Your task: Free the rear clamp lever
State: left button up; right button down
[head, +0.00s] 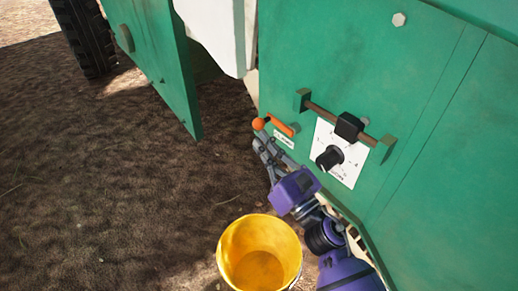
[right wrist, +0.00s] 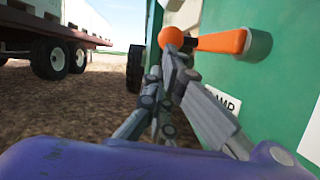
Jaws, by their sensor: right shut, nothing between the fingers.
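The clamp lever (head: 280,126) is an orange bar with a round orange knob at its left end, mounted on the green machine panel. In the right wrist view the lever (right wrist: 222,41) runs roughly level from a green boss at the right to the knob at the left. My right gripper (head: 262,141) is just below the knob in the head view. In the right wrist view the gripper (right wrist: 172,58) is shut and empty, its fingertips at the underside of the knob; whether they touch it I cannot tell. My left gripper is out of view.
A dial (head: 329,158) on a white plate sits right of the lever, below a brown rod with a black block (head: 348,126). A yellow bucket (head: 259,251) stands on the soil below. A green door (head: 165,60) hangs left. A trailer (right wrist: 55,35) stands behind.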

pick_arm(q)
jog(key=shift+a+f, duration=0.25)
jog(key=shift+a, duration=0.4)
pick_arm(e)
jog(key=shift+w+a+r, duration=0.25)
jog(key=shift+w+r, duration=0.05)
jog(key=shift+r, duration=0.35)
jog(key=shift+w+a+r, duration=0.25)
jog(key=shift+w+r, duration=0.05)
jog(key=shift+r, duration=0.3)
jog(key=shift+w+a+r, duration=0.25)
jog(key=shift+w+r, duration=0.05)
jog(key=shift+r, duration=0.35)
pick_arm(q)
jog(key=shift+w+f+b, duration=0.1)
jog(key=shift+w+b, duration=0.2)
jog(key=shift+b, duration=0.05)
pick_arm(e)
jog(key=shift+r, duration=0.15)
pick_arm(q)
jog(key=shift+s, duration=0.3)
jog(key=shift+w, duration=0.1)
